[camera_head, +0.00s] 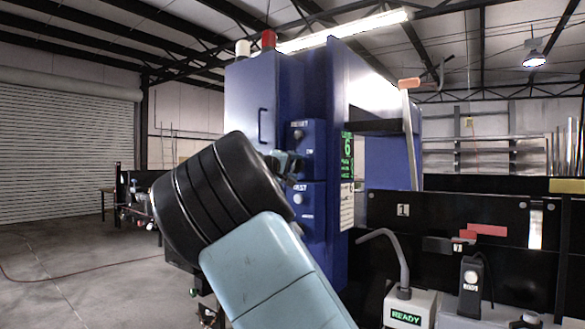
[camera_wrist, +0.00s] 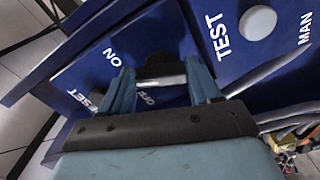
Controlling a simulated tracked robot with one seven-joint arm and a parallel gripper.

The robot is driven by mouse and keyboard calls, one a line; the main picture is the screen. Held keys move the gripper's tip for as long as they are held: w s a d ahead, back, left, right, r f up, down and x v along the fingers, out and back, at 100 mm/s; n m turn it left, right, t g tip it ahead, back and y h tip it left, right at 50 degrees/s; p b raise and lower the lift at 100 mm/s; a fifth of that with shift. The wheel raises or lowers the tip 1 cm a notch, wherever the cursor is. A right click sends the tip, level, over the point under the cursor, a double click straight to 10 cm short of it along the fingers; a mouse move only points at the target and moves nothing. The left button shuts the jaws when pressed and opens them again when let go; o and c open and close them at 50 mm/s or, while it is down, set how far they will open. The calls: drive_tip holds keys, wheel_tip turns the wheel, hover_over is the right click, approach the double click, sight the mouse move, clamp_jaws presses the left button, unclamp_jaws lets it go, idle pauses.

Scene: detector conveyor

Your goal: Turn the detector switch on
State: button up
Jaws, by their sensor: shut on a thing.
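The detector is a tall blue cabinet (camera_head: 252,100) in the middle of the head view, with labelled control plates on its side. In the wrist view, the detector switch (camera_wrist: 160,66) is a dark knob with a silver bar, near the ON and OFF labels. My gripper (camera_wrist: 158,76) has its two pale blue fingers on either side of the switch and is shut on it. In the head view, my gripper (camera_head: 284,163) is at the cabinet's control plates, and the switch is hidden there. The switch's exact setting cannot be told.
A grey TEST knob (camera_wrist: 258,22) is beside the switch, with a MAN label farther right. A reset knob (camera_head: 298,134) is on the upper plate. Black conveyor side panels (camera_head: 450,215) and a READY box (camera_head: 408,307) stand right. Open floor lies left.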

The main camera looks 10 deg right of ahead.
drive_tip(key=m, duration=0.4)
drive_tip(key=shift+a+f, duration=0.1)
drive_tip(key=shift+f, duration=0.3)
drive_tip(key=shift+m, duration=0.5)
drive_tip(key=shift+w+r, duration=0.1)
drive_tip(key=shift+r, duration=0.05)
drive_tip(key=o, duration=0.8)
drive_tip(key=shift+a, duration=0.1)
drive_tip(key=shift+o, duration=1.2)
drive_tip(key=v, duration=1.3)
drive_tip(key=shift+s+a, duration=0.2)
